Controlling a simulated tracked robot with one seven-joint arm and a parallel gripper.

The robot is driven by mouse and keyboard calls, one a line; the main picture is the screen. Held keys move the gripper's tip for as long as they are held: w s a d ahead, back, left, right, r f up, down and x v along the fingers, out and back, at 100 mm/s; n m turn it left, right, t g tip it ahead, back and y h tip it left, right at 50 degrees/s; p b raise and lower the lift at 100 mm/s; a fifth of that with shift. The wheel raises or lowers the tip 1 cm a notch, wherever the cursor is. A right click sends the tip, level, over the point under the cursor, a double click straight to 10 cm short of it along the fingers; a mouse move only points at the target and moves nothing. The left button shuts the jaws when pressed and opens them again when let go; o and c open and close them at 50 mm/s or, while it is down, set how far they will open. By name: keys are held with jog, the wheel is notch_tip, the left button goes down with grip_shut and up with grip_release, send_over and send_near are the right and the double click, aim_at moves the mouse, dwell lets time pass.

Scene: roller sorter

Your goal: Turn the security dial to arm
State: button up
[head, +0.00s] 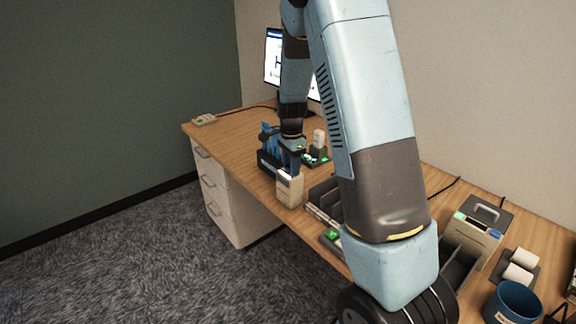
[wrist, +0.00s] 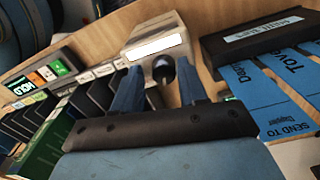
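A beige box (wrist: 158,36) with a white label strip and a black round knob (wrist: 163,70), which looks like the dial, is ahead of my gripper in the wrist view. What looks like the same box (head: 290,188) stands near the desk's front edge in the head view. My gripper (wrist: 157,68) has its two blue fingers apart, one on each side of the knob, with gaps showing. I cannot tell whether the fingertips reach down to the knob's depth. In the head view my gripper (head: 291,160) is just above the box. Dial markings are not readable.
A black holder (wrist: 262,36) with blue paper strips is right of the box. A slotted black rack (wrist: 60,118) and a lit panel reading HOLD (wrist: 22,88) are to the left.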

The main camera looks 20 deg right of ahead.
jog(key=shift+o, duration=1)
jog(key=shift+a, duration=0.1)
jog(key=shift+w, duration=0.1)
jog(key=shift+a+r, duration=0.1)
jog(key=shift+r, duration=0.05)
notch_tip(320, 180, up, 13)
jog(key=shift+r, duration=0.2)
jog(key=shift+r, duration=0.1)
